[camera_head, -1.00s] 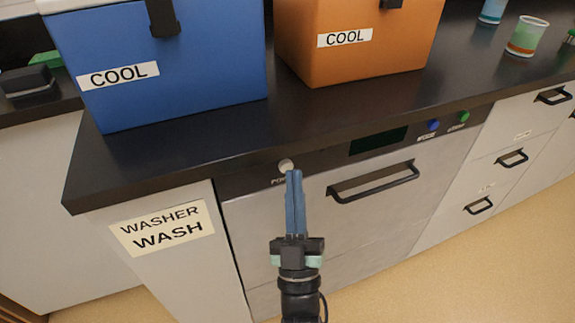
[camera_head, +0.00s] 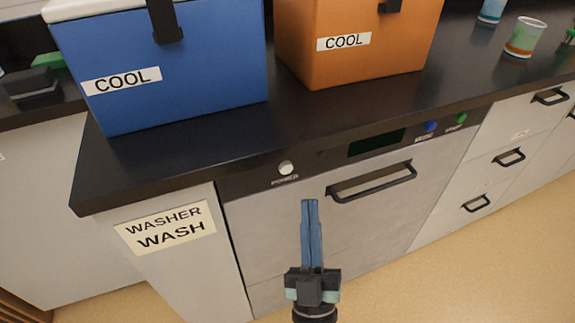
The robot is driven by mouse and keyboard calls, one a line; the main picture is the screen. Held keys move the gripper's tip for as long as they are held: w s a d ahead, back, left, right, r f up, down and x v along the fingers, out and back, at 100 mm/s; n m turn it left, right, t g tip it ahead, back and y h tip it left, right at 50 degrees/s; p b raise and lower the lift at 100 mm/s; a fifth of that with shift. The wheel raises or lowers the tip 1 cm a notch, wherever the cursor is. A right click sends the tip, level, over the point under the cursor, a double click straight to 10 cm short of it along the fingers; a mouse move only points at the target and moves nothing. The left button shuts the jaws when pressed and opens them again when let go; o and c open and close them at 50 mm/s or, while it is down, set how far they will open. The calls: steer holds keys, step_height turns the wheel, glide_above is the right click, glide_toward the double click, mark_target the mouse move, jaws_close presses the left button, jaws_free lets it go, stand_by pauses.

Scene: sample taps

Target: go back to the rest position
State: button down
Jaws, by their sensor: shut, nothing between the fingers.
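My gripper (camera_head: 310,203) points up in the picture, in front of the washer's grey front. Its two blue fingers are shut together with nothing between them. The fingertips are below and to the right of the white power button (camera_head: 286,168), apart from it in the picture. The washer (camera_head: 275,235) has a dark control strip with a dark display (camera_head: 376,142), a blue button (camera_head: 430,126) and a green button (camera_head: 461,118). The washer's handle (camera_head: 372,181) is to the right of my fingers.
A blue cool box (camera_head: 180,85) and an orange cool box (camera_head: 370,68) stand on the black counter (camera_head: 165,160). Cups (camera_head: 525,38) stand at the back right. Drawers with black handles (camera_head: 510,157) are to the right. A panel labelled "WASHER WASH" (camera_head: 168,226) is to the left.

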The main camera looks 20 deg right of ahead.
stand_by(0.4)
steer(key=w+a+r+t+y, duration=0.1)
steer(key=w+a+r, duration=0.25)
steer(key=r, duration=0.95)
steer(key=w+a+r+y, duration=0.2)
steer(key=w+r, duration=0.2)
steer(key=r, duration=0.8)
steer(key=s+a+r+y, duration=0.2)
steer(key=s+a+r, duration=0.15)
steer(key=r, duration=0.25)
steer(key=s+a+r+t+y, duration=0.1)
steer(key=s+a+r, duration=0.25)
steer(key=r, duration=0.25)
steer(key=s+a+r+y, duration=0.2)
steer(key=s+r, duration=0.2)
steer(key=r, duration=0.2)
step_height(320, 180, up, 28)
steer(key=w+p, duration=0.1)
steer(key=p, duration=2.8)
steer(key=shift+w+m+h, duration=0.2)
steer(key=shift+m+h, duration=0.1)
steer(key=shift+d, duration=0.1)
